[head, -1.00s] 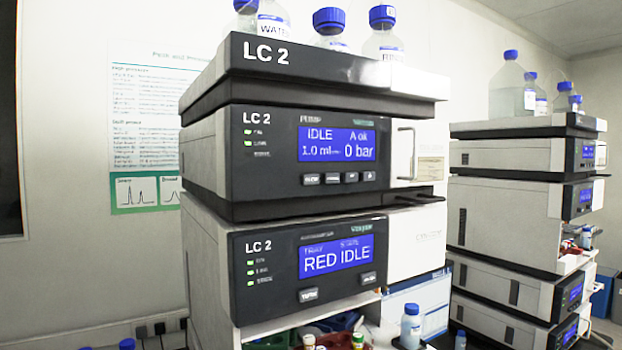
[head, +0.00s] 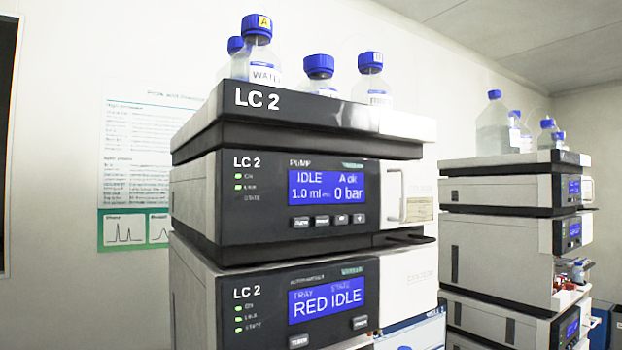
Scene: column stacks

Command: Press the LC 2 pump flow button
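The LC 2 pump (head: 268,232) is the dark-fronted module in the middle of the stack in the head view. Its blue screen (head: 327,186) reads IDLE, A ok, 1.0 ml and 0 bar. Under the screen is a row of several small grey buttons; the leftmost button (head: 301,223) has a label too blurred to read for certain. Lights glow green at the left of the panel. Neither of my grippers shows in the head view.
Bottles with blue caps (head: 319,75) stand in the LC 2 top tray (head: 300,107). The LC 2 autosampler (head: 260,304) below the pump reads RED IDLE. A second column stack (head: 497,240) stands at the right. A poster (head: 140,150) hangs on the wall behind.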

